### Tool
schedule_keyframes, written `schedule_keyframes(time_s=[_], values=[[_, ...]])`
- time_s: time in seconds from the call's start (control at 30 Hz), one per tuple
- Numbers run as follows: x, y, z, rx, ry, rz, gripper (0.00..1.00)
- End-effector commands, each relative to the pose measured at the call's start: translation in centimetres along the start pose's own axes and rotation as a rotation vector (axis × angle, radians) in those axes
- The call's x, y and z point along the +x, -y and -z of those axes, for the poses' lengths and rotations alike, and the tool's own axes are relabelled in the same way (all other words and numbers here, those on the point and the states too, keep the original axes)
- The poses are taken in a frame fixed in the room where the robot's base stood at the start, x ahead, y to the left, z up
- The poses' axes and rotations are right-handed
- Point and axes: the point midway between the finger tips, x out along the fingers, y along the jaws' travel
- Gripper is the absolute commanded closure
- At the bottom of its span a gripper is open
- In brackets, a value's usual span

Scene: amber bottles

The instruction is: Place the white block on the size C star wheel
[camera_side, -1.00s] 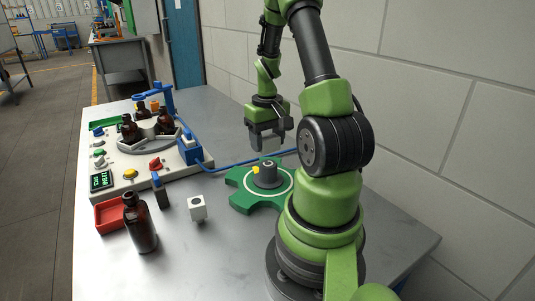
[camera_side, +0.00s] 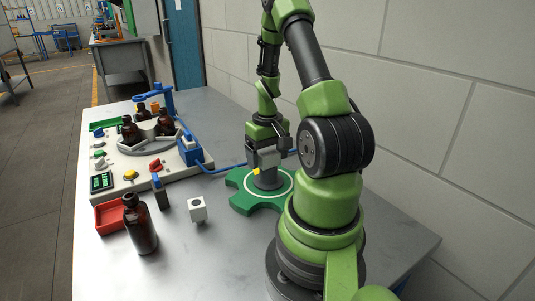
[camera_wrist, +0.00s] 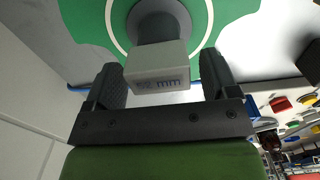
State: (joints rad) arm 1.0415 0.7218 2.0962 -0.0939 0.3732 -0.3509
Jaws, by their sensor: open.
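A pale grey-white block (camera_wrist: 158,72) marked in mm is between the fingers of my gripper (camera_wrist: 162,82) in the wrist view. Gaps show on both sides of it. It appears to sit on the dark hub (camera_wrist: 155,22) of the green star wheel (camera_wrist: 85,18); its underside is hidden. In the side view, my gripper (camera_side: 268,155) is low over the hub of the star wheel (camera_side: 243,200), open around the pale block. A separate white cube (camera_side: 197,210) with a dark round spot stands on the table, left of the wheel. No size letter is readable on the wheel.
A bottle turntable machine (camera_side: 130,177) with several amber bottles stands at the left. A loose amber bottle (camera_side: 141,228) and a red tray (camera_side: 108,217) are at front left. A blue cable (camera_side: 225,171) runs behind the wheel.

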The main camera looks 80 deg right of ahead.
Motion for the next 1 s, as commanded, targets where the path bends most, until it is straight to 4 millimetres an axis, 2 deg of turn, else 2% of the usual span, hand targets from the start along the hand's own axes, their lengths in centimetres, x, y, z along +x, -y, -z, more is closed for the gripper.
schedule_keyframes(time_s=[0.17,0.27,0.6,0.83,0.93,1.0], values=[[-1.0,0.0,0.1,0.0,-0.004,-0.001,0.2],[-2.6,0.0,0.1,0.001,-0.007,-0.002,0.2],[-9.8,0.0,0.1,0.001,-0.008,-0.002,0.2],[-12.2,0.1,0.0,-0.003,-0.005,-0.001,0.2],[-13.4,1.6,-0.1,-0.024,-0.034,0.0,0.2],[-14.8,3.9,-0.4,-0.055,-0.08,0.008,0.2]])
